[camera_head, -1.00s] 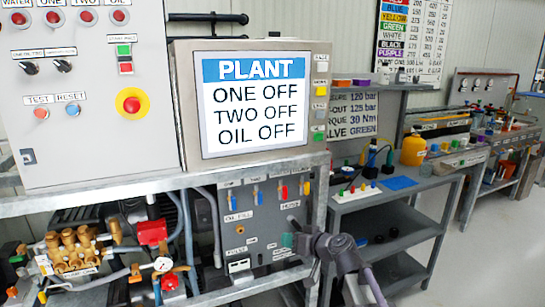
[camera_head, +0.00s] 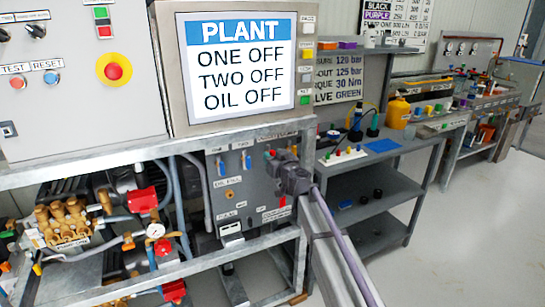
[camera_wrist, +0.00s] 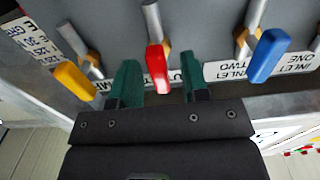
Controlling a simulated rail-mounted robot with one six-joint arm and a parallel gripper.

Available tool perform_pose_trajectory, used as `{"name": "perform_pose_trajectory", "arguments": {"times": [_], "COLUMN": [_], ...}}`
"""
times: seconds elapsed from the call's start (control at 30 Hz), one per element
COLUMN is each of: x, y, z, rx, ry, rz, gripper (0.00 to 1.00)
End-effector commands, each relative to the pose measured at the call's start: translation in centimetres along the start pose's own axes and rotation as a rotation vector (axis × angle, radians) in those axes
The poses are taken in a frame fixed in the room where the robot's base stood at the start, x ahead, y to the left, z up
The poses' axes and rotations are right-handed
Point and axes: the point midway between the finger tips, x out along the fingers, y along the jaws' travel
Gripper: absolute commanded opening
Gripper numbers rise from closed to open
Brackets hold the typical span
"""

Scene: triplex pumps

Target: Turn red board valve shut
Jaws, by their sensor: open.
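The red board valve handle (camera_wrist: 157,68) hangs from a grey pipe stub on the grey valve board, in the middle of the wrist view. My gripper (camera_wrist: 159,80) is open, with one green finger on each side of the red handle. Clear space shows between the handle and each finger, so it is not gripped. In the head view my gripper (camera_head: 288,176) is in front of the valve board (camera_head: 232,195) and hides most of the red valve there.
A yellow handle (camera_wrist: 74,80) is close left of the fingers and a blue handle (camera_wrist: 269,55) is to the right. The plant screen (camera_head: 243,65) reads ONE OFF, TWO OFF, OIL OFF. A grey bench (camera_head: 395,150) stands right of the board.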

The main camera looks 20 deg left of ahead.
Motion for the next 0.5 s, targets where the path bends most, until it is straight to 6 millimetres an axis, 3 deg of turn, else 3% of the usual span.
{"name": "perform_pose_trajectory", "arguments": {"times": [0.27, 0.5], "x": [0.75, 0.73], "y": [-0.02, -0.02], "z": [0.0, 0.0], "rx": [0.0, 0.0], "ry": [0.0, 0.0], "rz": [0.0, 0.0], "gripper": [0.41, 0.2]}}
